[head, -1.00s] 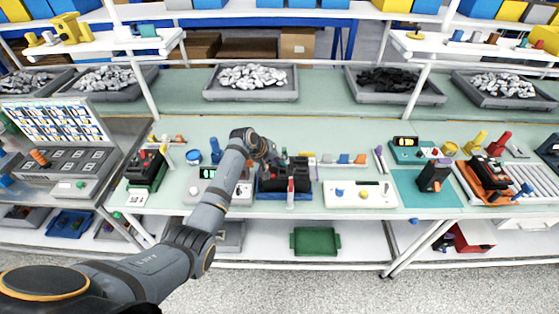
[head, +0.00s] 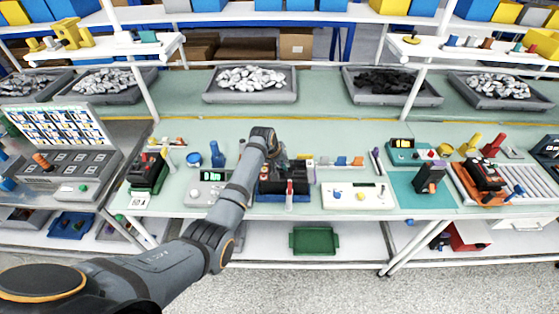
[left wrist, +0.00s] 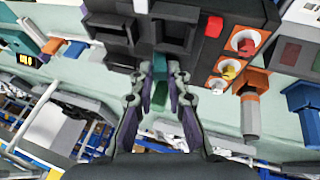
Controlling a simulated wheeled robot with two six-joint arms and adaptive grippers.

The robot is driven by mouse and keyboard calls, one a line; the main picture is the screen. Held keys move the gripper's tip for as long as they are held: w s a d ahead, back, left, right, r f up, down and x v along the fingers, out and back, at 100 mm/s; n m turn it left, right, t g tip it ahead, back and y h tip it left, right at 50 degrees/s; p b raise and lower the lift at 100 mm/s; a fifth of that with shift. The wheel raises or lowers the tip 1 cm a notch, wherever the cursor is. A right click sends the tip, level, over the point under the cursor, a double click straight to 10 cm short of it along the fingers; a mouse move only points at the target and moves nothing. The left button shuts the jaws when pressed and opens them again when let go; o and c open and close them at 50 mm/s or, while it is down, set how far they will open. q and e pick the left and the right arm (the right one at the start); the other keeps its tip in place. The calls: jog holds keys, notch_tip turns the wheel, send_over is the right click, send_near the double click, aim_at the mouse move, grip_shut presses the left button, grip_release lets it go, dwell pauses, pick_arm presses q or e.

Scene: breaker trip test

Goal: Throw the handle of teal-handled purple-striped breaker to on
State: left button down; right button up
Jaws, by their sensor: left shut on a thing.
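The breaker unit (head: 297,184) is a dark block on the bench, just right of the middle of my left arm's reach in the head view. In the left wrist view the black housing (left wrist: 105,30) fills the top, with recessed dark blocks, a red square and round buttons. My left gripper (left wrist: 161,88) is shut on the teal handle (left wrist: 160,70), which shows between its fingers. In the head view my left gripper (head: 281,162) is over the unit and partly hides it. I cannot make out the purple stripe. My right gripper is not in view.
A grey box with a display (head: 205,190) stands left of the unit, and a white panel (head: 345,203) stands to its right. A blue container (head: 194,158) is behind left.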

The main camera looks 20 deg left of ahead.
pick_arm(q)
jog(key=shift+w+d+r+y, duration=0.15)
jog(key=shift+d+r+y, duration=0.15)
jog(key=shift+d+y, duration=0.2)
jog(key=shift+w+d+g+y, duration=0.1)
jog(key=shift+d+g+y, duration=0.1)
jog(key=shift+g+y, duration=0.15)
jog(key=shift+w+d+f+m+y, duration=0.1)
jog(key=shift+d+f+m+y, duration=0.15)
jog(key=shift+y, duration=0.2)
jog(key=d+y+b, duration=0.1)
jog(key=b, duration=0.3)
jog(key=d+m+g+y+b, duration=0.1)
jog(key=y+b, duration=0.1)
jog(key=b, duration=0.3)
jog(key=d+f+y+b, duration=0.1)
jog(key=y+b, duration=0.1)
jog(key=b, duration=0.2)
jog(key=shift+w+f+g, duration=0.1)
jog(key=shift+w+g, duration=0.25)
jog(key=shift+w, duration=0.05)
jog(key=shift+d+y+b, duration=0.15)
jog(key=shift+y+b, duration=0.35)
jog(key=shift+b, duration=0.45)
jog(key=shift+r, duration=0.2)
jog(key=c, duration=1.6)
grip_release()
